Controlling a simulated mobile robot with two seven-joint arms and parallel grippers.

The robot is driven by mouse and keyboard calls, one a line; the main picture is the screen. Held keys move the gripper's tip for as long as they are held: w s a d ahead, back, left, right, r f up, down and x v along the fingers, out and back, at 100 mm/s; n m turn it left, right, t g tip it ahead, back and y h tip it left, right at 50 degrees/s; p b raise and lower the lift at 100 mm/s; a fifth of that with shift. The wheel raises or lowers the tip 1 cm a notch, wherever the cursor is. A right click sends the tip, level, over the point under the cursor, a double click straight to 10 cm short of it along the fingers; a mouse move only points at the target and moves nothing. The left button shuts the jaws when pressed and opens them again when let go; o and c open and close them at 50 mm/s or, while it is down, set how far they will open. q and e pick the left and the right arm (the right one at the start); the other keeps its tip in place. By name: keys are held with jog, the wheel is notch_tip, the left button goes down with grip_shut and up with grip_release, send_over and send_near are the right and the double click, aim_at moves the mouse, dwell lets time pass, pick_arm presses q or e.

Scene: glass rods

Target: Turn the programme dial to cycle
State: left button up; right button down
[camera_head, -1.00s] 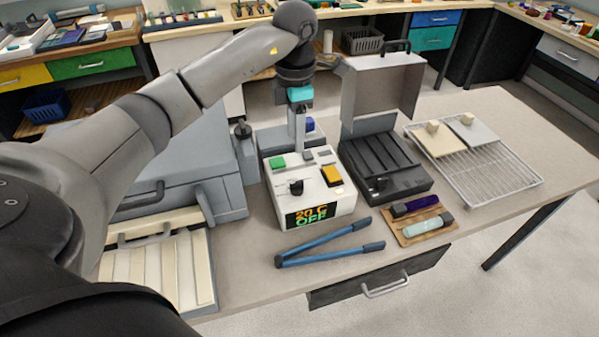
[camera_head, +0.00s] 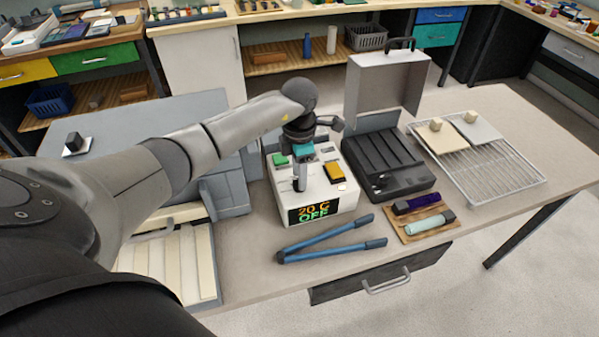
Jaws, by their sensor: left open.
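The white control box (camera_head: 335,200) stands on the bench, with a green button (camera_head: 280,160) and a yellow button (camera_head: 334,173) on top. Its front display (camera_head: 313,212) reads "20 C" and "OFF". My left gripper (camera_head: 299,183) is open and points down over the front left of the box top, where the black programme dial sits. The fingers hide most of the dial, and I cannot tell whether they touch it. My right gripper is not in view.
Blue-handled tongs (camera_head: 325,241) lie in front of the box. A wooden tray (camera_head: 430,235) holds two tubes. A grey unit (camera_head: 225,185) stands left.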

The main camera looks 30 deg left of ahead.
pick_arm(q)
jog(key=shift+c, duration=0.2)
grip_shut()
